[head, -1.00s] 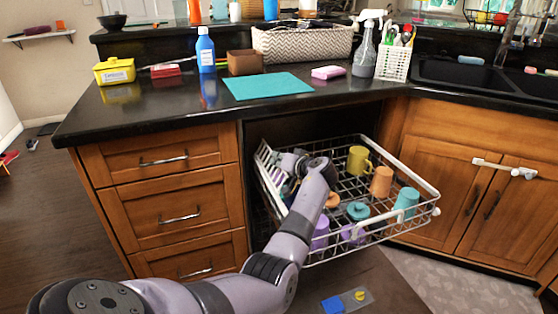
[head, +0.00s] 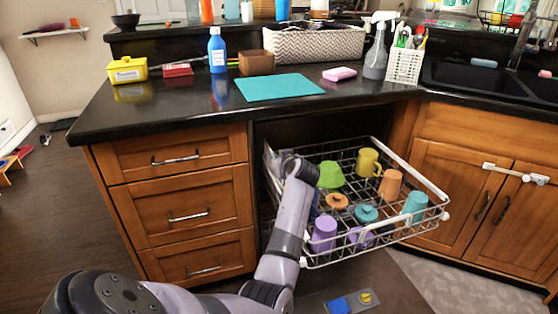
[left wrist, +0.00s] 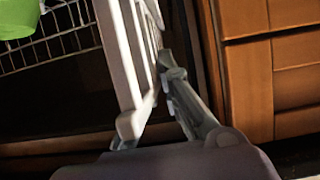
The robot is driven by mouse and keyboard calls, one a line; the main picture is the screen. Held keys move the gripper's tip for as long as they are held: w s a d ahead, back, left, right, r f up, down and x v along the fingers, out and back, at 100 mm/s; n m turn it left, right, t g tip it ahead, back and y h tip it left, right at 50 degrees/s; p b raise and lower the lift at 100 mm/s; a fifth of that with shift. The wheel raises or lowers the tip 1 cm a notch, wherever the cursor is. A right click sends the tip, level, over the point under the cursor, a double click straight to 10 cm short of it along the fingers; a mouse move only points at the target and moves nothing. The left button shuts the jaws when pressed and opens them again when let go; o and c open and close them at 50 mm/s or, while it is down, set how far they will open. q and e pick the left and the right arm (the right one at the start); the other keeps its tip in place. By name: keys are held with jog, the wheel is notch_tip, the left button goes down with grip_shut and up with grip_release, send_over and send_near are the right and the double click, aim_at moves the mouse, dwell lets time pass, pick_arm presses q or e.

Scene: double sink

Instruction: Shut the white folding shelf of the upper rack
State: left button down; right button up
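The upper rack (head: 432,186) is pulled out from under the counter in the head view, with several coloured mugs and cups in it. The white folding shelf (head: 270,160) stands at the rack's left side, partly hidden by my left arm. In the left wrist view the white slatted shelf (left wrist: 112,45) runs steeply up the middle. My left gripper (left wrist: 150,110) is at the shelf's near end; one finger is to the right of the panel, the other mostly hidden behind its lower end. The fingers look apart; contact is unclear. My right gripper is not in view.
A green cup (head: 331,175) and a purple cup (head: 323,233) stand in the rack near my left arm. Wooden drawers (head: 185,210) are close on the left. The dark counter (head: 180,118) overhangs the rack's back.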

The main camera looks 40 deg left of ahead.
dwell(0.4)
pick_arm(q)
jog(key=c, duration=1.8)
grip_release()
jog(key=shift+d, duration=0.1)
jog(key=v, duration=1.2)
